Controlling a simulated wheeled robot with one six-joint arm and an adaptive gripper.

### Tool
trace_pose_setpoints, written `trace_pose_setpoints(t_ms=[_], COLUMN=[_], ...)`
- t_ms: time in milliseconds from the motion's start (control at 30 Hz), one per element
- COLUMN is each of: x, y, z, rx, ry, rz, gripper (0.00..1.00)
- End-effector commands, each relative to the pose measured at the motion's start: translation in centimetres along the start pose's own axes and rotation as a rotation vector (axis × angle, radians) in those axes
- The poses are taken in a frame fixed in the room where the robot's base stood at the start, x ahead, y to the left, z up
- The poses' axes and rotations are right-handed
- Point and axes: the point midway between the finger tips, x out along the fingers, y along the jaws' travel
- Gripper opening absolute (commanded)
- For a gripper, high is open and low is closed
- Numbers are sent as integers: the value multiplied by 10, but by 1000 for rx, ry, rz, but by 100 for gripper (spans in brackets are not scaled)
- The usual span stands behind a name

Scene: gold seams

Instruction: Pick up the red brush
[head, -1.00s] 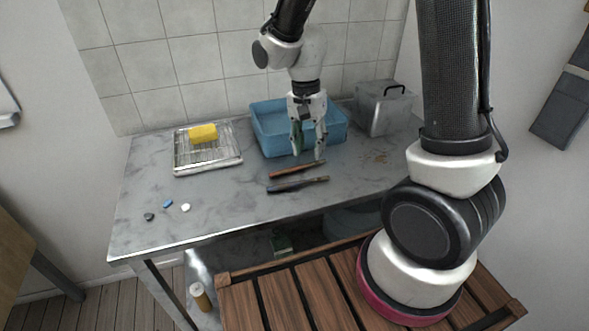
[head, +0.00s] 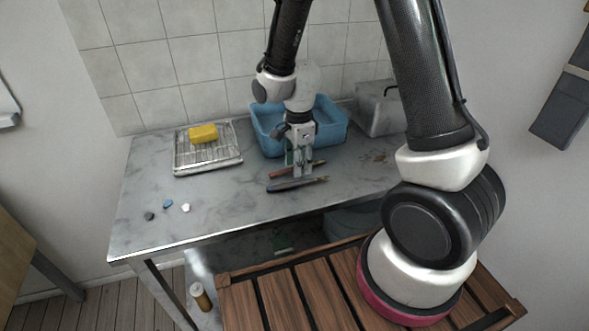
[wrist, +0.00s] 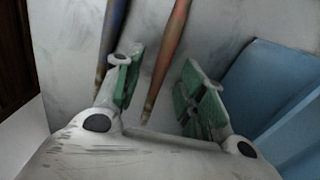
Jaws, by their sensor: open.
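The red brush (head: 283,172) lies on the marble table, with a blue brush (head: 296,184) beside it on the near side. In the wrist view the red brush (wrist: 170,50) runs between my gripper's two green-padded fingers, its tip pointing down toward the palm. The blue brush (wrist: 111,40) lies to the left, close to the left finger. My gripper (head: 301,172) is low over the brushes and hides part of the red one in the head view. My gripper (wrist: 160,95) is open, one finger on each side of the red brush. I cannot tell whether the fingers touch the table.
A blue basin (head: 335,131) stands just behind my gripper and shows at right in the wrist view. A wire rack (head: 222,158) holds a yellow sponge (head: 203,133). A metal box (head: 372,112) stands at back right. Small pebbles lie at front left.

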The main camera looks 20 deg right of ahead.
Motion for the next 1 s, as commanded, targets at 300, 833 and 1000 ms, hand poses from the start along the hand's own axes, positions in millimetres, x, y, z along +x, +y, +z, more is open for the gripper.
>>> trace_pose_setpoints(t_ms=[300, 833, 1000], x=[2, -3, -33], y=[0, -1, -1], z=[0, 0, 0], rx=[-1, -1, -1], ry=[0, -1, -2], rz=[0, -3, -7], gripper=[27, 2, 2])
